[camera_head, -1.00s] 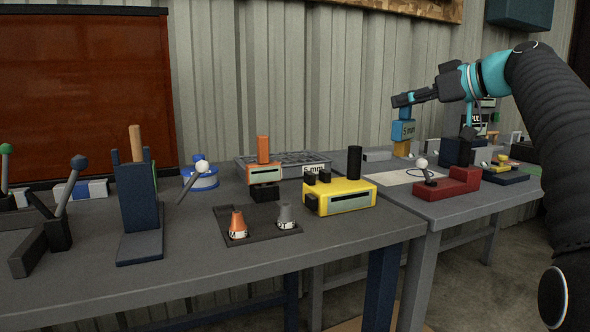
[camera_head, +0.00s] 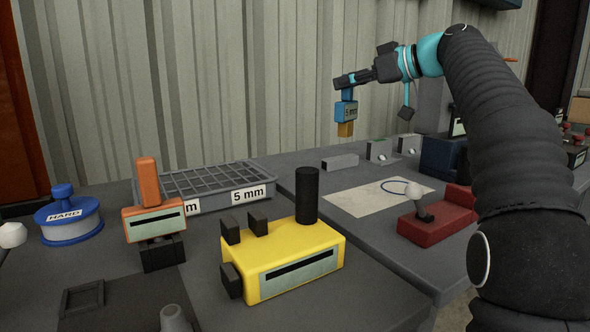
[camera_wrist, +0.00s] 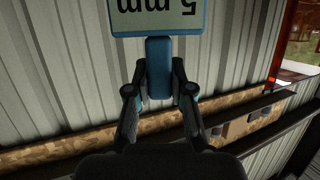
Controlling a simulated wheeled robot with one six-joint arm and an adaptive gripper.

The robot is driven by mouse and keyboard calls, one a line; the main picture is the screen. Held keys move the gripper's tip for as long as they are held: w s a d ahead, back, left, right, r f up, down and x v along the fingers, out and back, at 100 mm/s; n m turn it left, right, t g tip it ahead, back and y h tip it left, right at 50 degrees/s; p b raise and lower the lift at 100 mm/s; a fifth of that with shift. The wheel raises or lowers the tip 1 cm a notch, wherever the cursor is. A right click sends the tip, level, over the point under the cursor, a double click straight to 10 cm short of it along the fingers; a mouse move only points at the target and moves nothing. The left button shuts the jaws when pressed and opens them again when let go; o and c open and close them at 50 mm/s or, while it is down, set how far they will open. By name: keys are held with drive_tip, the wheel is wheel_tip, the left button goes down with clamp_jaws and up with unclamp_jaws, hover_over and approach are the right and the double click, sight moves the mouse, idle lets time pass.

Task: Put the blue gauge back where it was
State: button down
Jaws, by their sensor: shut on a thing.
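The blue gauge (camera_head: 346,111) has a grey face marked "5 mm" and an orange-brown block at its lower end. My gripper (camera_head: 343,82) is shut on its upper blue stem and holds it upright in the air above the right-hand table. In the wrist view the gripper (camera_wrist: 160,88) pinches the blue stem, and the gauge (camera_wrist: 158,18) is cut off by the top edge, its marking upside down. The place where the gauge stood before cannot be told from these frames.
A grey gridded tray (camera_head: 215,187) labelled "5 mm" stands on the near table. An orange gauge (camera_head: 153,213), a yellow device (camera_head: 283,258) and a blue round "HARD" piece (camera_head: 70,218) surround it. A white sheet (camera_head: 375,197) and a red joystick base (camera_head: 437,222) lie on the right-hand table.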

sight(346, 110)
drive_tip(key=a+f+b, duration=0.2)
drive_tip(key=a+f, duration=0.8)
drive_tip(key=a, duration=0.1)
drive_tip(key=shift+w+a+f+b, duration=0.3)
drive_tip(key=shift+f+b, duration=0.05)
drive_tip(key=shift+f, duration=0.05)
drive_tip(key=shift+f, duration=0.2)
drive_tip(key=c, duration=1)
unclamp_jaws()
drive_tip(key=shift+c, duration=0.2)
drive_tip(key=shift+r, duration=0.15)
drive_tip(key=b+v, duration=0.1)
drive_tip(key=v, duration=1.1)
